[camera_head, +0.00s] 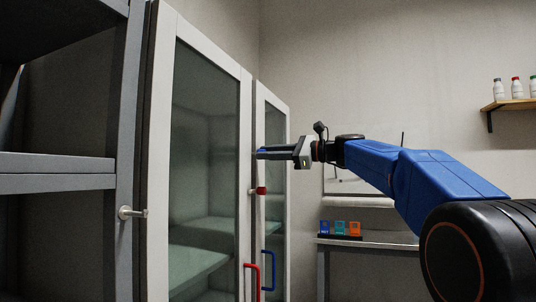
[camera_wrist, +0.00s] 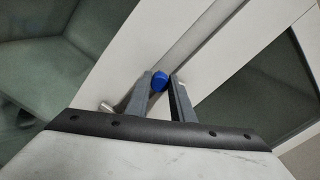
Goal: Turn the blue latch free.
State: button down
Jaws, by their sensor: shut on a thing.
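The blue latch (camera_wrist: 159,80) shows in the wrist view as a small rounded blue knob at the seam between two pale door frames. My gripper (camera_wrist: 161,84) has its two grey fingers on either side of it, shut on the latch. In the head view my gripper (camera_head: 264,153) reaches left to the edge of the right cabinet door, and a bit of blue shows at the fingertips. The fingers hide most of the latch there.
The left glass door (camera_head: 205,160) has a red handle (camera_head: 253,278); the right door has a blue handle (camera_head: 268,268). A red latch (camera_head: 259,191) sits below my gripper. A grey shelf rack (camera_head: 55,183) stands left. A bench (camera_head: 375,241) with small colored boxes stands behind.

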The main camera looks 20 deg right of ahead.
jog(key=n, duration=1.4)
jog(key=shift+f, duration=0.15)
dwell(0.4)
jog(key=c, duration=1.5)
grip_release()
jog(key=shift+c, duration=0.2)
jog(key=v, duration=1.7)
jog(key=shift+s, duration=0.15)
jog(key=shift+d, duration=0.1)
